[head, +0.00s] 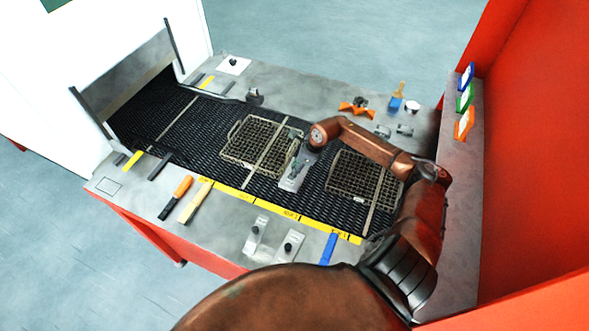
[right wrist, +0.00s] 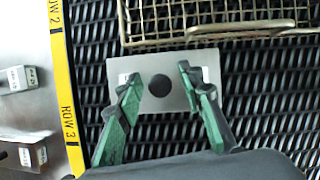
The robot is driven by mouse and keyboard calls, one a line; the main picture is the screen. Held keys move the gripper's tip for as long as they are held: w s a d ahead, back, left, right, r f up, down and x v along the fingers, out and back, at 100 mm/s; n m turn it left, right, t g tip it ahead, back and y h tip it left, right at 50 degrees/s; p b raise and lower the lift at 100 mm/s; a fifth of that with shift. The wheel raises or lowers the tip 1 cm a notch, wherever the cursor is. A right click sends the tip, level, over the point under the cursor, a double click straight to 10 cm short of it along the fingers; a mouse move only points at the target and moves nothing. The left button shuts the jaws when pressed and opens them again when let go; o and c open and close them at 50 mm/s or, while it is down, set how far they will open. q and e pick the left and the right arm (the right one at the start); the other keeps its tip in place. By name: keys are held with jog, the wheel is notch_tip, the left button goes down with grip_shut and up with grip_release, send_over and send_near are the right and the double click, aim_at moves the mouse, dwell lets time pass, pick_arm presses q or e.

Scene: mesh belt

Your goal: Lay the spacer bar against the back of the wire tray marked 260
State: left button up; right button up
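A flat grey plate with a black knob, likely the spacer bar (head: 289,185), lies on the dark mesh belt just right of the left wire tray (head: 235,151). In the right wrist view the plate (right wrist: 119,75) lies flat, close beside the tray's wire edge (right wrist: 220,32). My right gripper (head: 300,166) is over the plate. Its green fingers (right wrist: 159,80) are apart, one on each side of the knob, with gaps visible. A second wire tray (head: 352,172) lies farther right, with a small pale tag. I cannot read 260 on either tray. My left gripper is not in view.
A yellow strip (head: 263,203) with row marks runs along the belt's front edge; ROW 2 and ROW 3 read in the wrist view. Two knobbed grey pieces (head: 253,244), an orange-handled tool (head: 181,187) and a blue bar (head: 328,249) lie on the front ledge. The belt's left part is clear.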

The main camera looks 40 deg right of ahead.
jog(key=shift+d+r, duration=0.1)
jog(key=shift+r, duration=0.2)
jog(key=b+v, duration=0.2)
jog(key=v, duration=0.9)
jog(key=shift+s+r, duration=0.15)
jog(key=shift+r, duration=0.1)
jog(key=shift+f, duration=0.1)
jog(key=x, duration=0.3)
jog(key=p+x, duration=0.1)
jog(key=x, duration=0.3)
jog(key=p+x, duration=0.1)
jog(key=x, duration=0.3)
jog(key=shift+w, duration=0.3)
jog(key=shift+s+r+b, duration=0.1)
jog(key=shift+r+b, duration=0.35)
jog(key=shift+r, duration=0.25)
jog(key=shift+s+a+r, duration=0.1)
jog(key=shift+a+r, duration=0.1)
jog(key=shift+r, duration=0.4)
